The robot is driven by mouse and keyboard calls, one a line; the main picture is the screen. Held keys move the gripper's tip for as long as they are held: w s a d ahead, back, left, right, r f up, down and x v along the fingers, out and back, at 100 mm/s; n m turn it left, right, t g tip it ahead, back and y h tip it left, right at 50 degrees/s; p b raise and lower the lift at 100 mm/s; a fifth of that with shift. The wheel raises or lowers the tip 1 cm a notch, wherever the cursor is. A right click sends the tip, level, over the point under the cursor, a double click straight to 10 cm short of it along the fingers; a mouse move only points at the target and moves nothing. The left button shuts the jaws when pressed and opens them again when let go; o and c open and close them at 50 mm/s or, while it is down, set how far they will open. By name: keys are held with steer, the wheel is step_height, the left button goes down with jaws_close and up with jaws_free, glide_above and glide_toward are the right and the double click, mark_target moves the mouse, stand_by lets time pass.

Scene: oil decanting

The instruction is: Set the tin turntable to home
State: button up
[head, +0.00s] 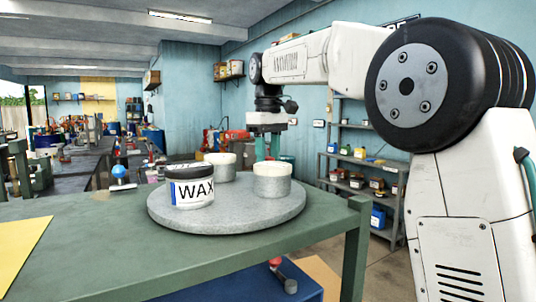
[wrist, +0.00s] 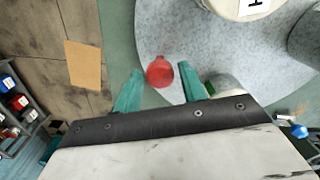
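The grey round turntable (head: 225,222) lies on the green table and carries a tin marked WAX (head: 190,188) and two pale grey tins (head: 272,182), (head: 222,165). In the wrist view, the turntable (wrist: 185,30) has a red knob (wrist: 160,72) at its edge. My gripper (wrist: 158,88) is open, its teal fingers apart on either side of the knob, with gaps visible. In the head view my gripper (head: 267,150) points down behind the tins; its fingertips and the knob are hidden there by a tin.
A red-ended handle (head: 280,272) shows below the table's front edge. Shelves (head: 360,165) with containers stand at right.

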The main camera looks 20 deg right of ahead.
jaws_close()
steer(key=shift+s+d, duration=0.1)
steer(key=shift+s, duration=0.1)
